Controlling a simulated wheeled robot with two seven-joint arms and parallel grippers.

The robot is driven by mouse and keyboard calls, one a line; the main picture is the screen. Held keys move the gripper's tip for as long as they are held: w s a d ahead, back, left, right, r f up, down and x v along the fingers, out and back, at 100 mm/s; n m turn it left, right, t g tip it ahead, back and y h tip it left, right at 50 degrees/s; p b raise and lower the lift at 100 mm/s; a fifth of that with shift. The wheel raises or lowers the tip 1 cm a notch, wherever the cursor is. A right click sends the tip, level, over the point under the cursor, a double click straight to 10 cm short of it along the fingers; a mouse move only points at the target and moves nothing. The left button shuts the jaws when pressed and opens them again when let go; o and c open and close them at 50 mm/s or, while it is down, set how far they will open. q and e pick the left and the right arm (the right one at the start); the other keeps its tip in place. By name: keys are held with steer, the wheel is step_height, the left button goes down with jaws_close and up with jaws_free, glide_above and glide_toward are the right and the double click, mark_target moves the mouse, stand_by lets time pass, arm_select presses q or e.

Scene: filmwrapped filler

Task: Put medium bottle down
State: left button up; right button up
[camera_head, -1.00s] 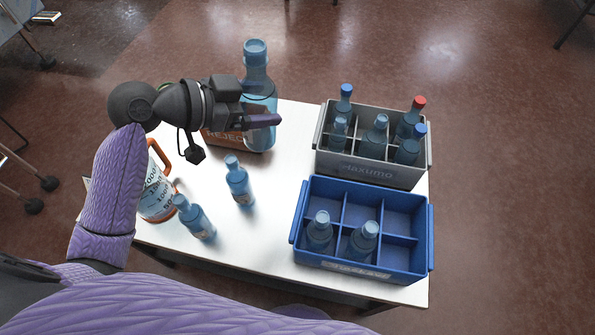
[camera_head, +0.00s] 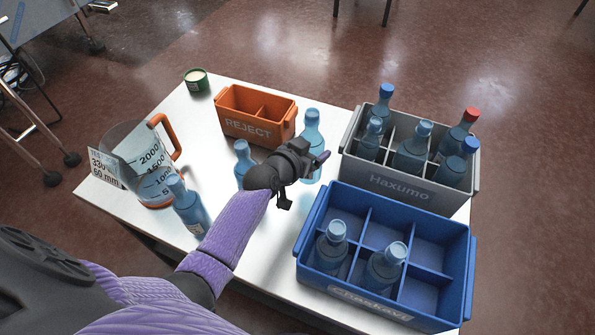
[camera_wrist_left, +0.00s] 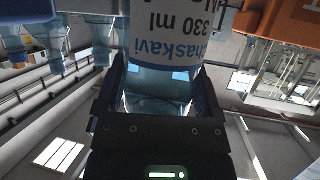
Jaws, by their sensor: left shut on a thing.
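My left gripper (camera_head: 312,164) is shut on a clear blue bottle (camera_head: 312,128), which is upright over the white table (camera_head: 268,222), between the orange reject box and the grey crate. I cannot tell whether its base touches the table. In the left wrist view the gripper (camera_wrist_left: 158,85) clasps the bottle (camera_wrist_left: 165,35), whose label reads "Chaskavi 330 ml". Two other bottles stand on the table: one (camera_head: 242,158) partly behind my gripper and one (camera_head: 189,208) near the front left edge. My right gripper is not in view.
The blue crate (camera_head: 303,245) holds two bottles in its near row; other compartments are empty. The grey Haxumo crate (camera_head: 400,190) holds several bottles. The orange reject box (camera_head: 248,128) looks empty. A measuring jug (camera_head: 150,165), a sign (camera_head: 106,168) and a green tin (camera_head: 197,80) stand left.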

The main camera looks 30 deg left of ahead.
arm_select(q)
step_height(320, 180, down, 6)
steer(key=b, duration=0.3)
steer(key=shift+r, duration=0.25)
steer(key=o, duration=1.2)
steer(key=shift+f, duration=0.15)
steer(key=shift+c, duration=0.2)
steer(key=shift+o, duration=0.9)
